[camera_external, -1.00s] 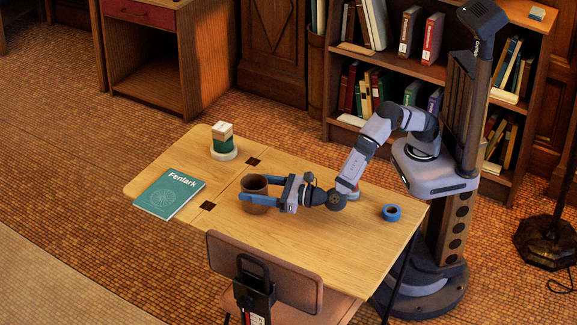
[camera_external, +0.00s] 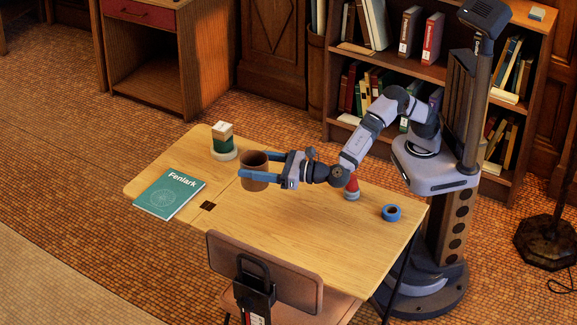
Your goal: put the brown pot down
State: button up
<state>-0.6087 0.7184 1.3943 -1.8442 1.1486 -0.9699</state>
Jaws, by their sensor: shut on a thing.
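The brown pot (camera_external: 254,179) is upright and open at the top, over the left half of the wooden table (camera_external: 300,230). My gripper (camera_external: 256,171) reaches in from the right and is shut on the pot, with one blue finger along its near side and the other along its far side. The pot appears to be held above the tabletop. The far finger is partly hidden behind the pot.
A green book (camera_external: 169,194) lies at the table's left end. A red-topped object (camera_external: 352,187) and a blue ring (camera_external: 391,212) are at right. The front middle is clear.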

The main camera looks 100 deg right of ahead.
jog(key=s+a+r+n+t+y, duration=0.1)
jog(key=s+a+r+n+y, duration=0.2)
jog(key=s+a, duration=0.55)
jog(key=s+a+n+y+p, duration=0.15)
jog(key=s+a+y, duration=0.4)
jog(key=a, duration=0.55)
jog(key=s+a+r+n+t+y, duration=0.1)
jog(key=s+a+r+n+y, duration=0.15)
jog(key=s+a, duration=0.65)
notch_tip(320, 180, down, 11)
jog(key=s+a+n+y+b, duration=0.1)
jog(key=n+y, duration=0.1)
jog(key=shift+s+a+f+g+y, duration=0.2)
jog(key=shift+s+a+g+y, duration=0.1)
jog(key=shift+a+g+y, duration=0.1)
jog(key=shift+f, duration=0.1)
jog(key=shift+f+b, duration=0.3)
jog(key=shift+f, duration=1.45)
